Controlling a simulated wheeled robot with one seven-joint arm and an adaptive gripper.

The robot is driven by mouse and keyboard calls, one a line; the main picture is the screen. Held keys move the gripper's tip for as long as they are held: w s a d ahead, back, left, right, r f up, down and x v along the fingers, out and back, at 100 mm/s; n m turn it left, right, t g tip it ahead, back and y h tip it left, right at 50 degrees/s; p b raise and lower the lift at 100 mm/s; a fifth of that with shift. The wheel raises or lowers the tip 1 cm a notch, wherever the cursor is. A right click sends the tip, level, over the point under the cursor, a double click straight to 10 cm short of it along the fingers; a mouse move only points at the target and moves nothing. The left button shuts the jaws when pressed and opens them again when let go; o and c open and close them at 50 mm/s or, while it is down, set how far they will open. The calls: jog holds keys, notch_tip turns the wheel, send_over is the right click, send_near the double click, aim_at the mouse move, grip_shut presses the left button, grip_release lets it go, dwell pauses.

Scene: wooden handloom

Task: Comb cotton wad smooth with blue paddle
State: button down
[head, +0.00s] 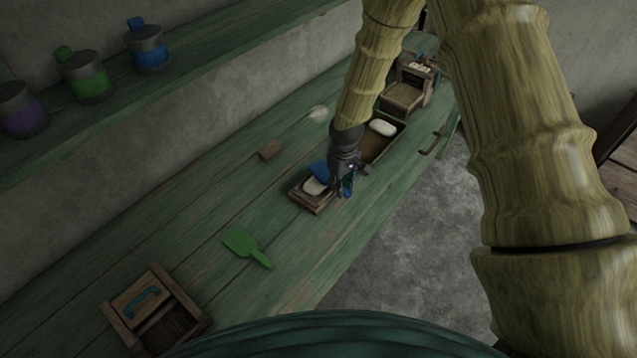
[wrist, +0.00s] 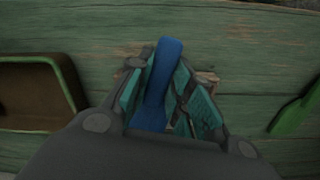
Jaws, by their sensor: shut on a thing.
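A blue paddle (head: 320,169) is in my gripper (head: 346,186), which is shut on it over a small wooden tray (head: 299,194). In the wrist view the blue handle (wrist: 157,85) stands between the teal finger pads. A white cotton wad (head: 313,187) lies in the small tray, beside and partly under the paddle. I cannot tell whether the paddle touches the wad. In the wrist view my gripper (wrist: 172,92) hides the wad and most of the tray.
A green paddle (head: 243,246) lies on the green bench. A box with another white wad (head: 382,127) stands behind my gripper. A brown block (head: 270,150) and a pale tuft (head: 318,113) lie near the wall. A wooden frame box (head: 187,310) stands at front left.

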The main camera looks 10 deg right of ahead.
jog(key=shift+s+a, duration=0.1)
jog(key=shift+s+a, duration=0.8)
jog(key=shift+a, duration=0.15)
jog(key=shift+s+a, duration=0.75)
jog(key=shift+a, duration=0.2)
jog(key=shift+w+d, duration=0.1)
jog(key=shift+w+d, duration=0.8)
jog(key=shift+d, duration=0.2)
jog(key=shift+w+d, duration=0.75)
jog(key=shift+d, duration=0.2)
jog(key=shift+s+a, duration=0.1)
jog(key=shift+a, duration=0.05)
jog(key=shift+s+a+p, duration=0.2)
jog(key=shift+s+a, duration=0.55)
jog(key=shift+a, duration=0.2)
jog(key=shift+s+a+p, duration=0.15)
jog(key=shift+s+a, duration=0.6)
jog(key=shift+a, duration=0.2)
jog(key=shift+w+d, duration=0.1)
